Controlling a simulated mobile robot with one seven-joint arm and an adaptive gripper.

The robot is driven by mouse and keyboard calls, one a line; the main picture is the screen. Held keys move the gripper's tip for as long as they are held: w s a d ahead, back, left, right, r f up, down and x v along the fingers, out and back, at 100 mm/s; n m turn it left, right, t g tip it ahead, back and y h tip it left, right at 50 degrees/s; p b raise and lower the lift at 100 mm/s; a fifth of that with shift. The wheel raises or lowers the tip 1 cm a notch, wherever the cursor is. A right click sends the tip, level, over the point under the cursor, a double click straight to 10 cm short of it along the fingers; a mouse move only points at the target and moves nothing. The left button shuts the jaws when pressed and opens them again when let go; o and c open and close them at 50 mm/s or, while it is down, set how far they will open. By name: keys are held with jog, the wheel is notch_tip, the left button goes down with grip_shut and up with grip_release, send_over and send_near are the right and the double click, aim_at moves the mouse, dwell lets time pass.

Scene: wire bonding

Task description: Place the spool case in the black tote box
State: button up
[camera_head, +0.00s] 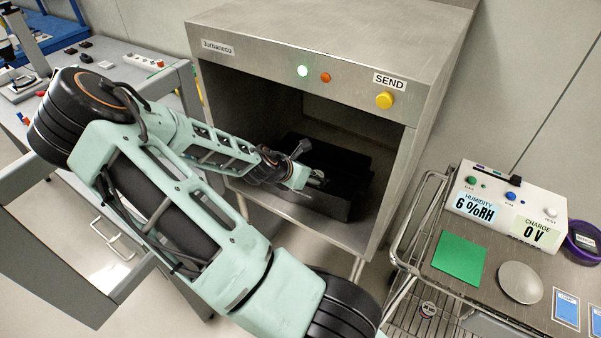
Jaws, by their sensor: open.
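The black tote box (352,206) sits inside the steel pass-through cabinet (330,50), on its floor. My gripper (320,180) reaches into the cabinet opening, over the tote's left part. It is open; its fingers are small and dark against the tote, and I see nothing held between them. The tote's inside is dark and partly hidden by my arm, so I cannot tell what lies in it. A round purple case (583,243) stands on the cart at the right edge, far from my gripper; I cannot tell whether it is the spool case.
The cabinet has a SEND label and a yellow button (384,100). The wire cart (470,275) at right bears a humidity and charge meter (508,207), a green pad (459,258) and a metal disc (520,282). A grey workbench (110,60) stands at left. The cabinet walls surround my gripper.

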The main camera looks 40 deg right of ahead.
jog(key=v, duration=0.9)
dwell(0.5)
